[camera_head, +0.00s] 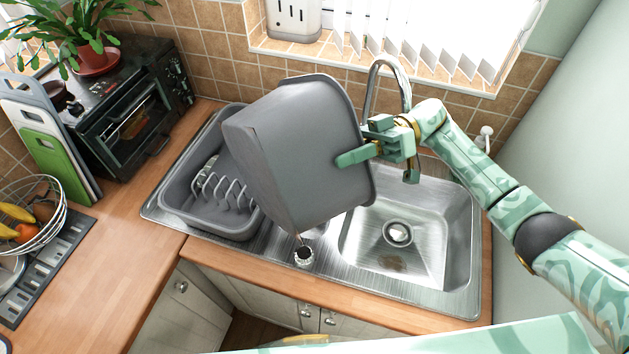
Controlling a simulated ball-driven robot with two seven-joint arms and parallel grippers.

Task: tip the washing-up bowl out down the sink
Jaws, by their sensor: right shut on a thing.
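The grey washing-up bowl (290,160) is in the air over the drainer and the left edge of the sink. It is tipped on its side, with its base to the left and its rim to the right, towards the basin. Its inside is hidden, and no water shows. My right gripper (362,152) is shut on the bowl's wall at the rim, with one finger on the outside. The steel sink (440,255) has its drain (397,233) in clear view, and its basin looks empty. My left gripper is out of view.
The tap (385,65) arches close behind the bowl and my right gripper. A grey dish rack (180,205) sits left of the bowl. A small metal-rimmed item (303,256) is just below the bowl. A toaster oven (135,100) and fruit basket (30,215) stand at left.

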